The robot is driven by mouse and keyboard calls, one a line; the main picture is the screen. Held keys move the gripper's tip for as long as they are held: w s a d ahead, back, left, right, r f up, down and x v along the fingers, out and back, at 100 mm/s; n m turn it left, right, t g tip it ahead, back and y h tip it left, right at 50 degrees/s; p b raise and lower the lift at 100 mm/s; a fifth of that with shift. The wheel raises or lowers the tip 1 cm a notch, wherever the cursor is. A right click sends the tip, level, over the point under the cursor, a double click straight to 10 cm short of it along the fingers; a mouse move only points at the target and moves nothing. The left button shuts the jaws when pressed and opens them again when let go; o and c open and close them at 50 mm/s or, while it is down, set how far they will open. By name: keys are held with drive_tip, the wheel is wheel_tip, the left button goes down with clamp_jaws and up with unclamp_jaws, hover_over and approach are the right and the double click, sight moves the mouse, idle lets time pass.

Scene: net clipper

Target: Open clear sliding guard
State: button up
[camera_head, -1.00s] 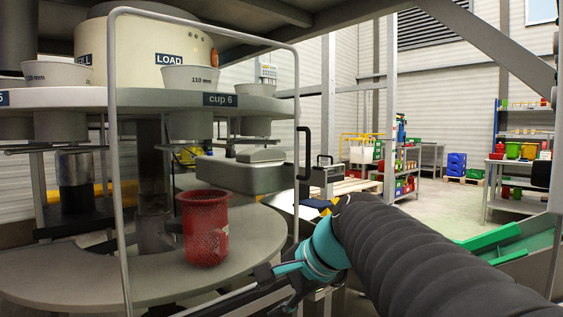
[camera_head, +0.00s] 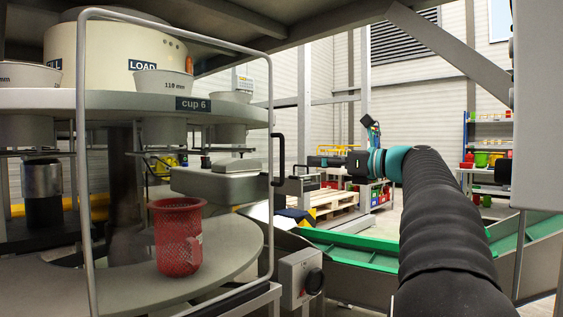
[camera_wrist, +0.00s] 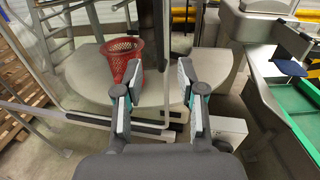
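The clear guard is a see-through panel in a rounded grey tube frame (camera_head: 83,180), standing in front of the round machine in the head view. It looks closed across the red mesh basket. A black upright handle (camera_head: 279,160) is on its right edge. My gripper (camera_head: 318,161) is to the right of this handle at about its height, pointing left, with a gap in the picture; depth is hard to tell. In the wrist view my gripper (camera_wrist: 158,92) has its two fingers spread wide, with nothing between them.
A red mesh basket (camera_head: 178,238) stands on the lower round shelf (camera_head: 235,245), behind the guard; it also shows in the wrist view (camera_wrist: 124,58). A grey box with a black knob (camera_head: 301,278) is low right of the guard. A green conveyor (camera_head: 350,241) runs at right.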

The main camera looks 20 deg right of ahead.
hover_over(282, 179)
drive_tip(key=shift+w+d, duration=0.2)
drive_tip(key=shift+w, duration=0.15)
clamp_jaws()
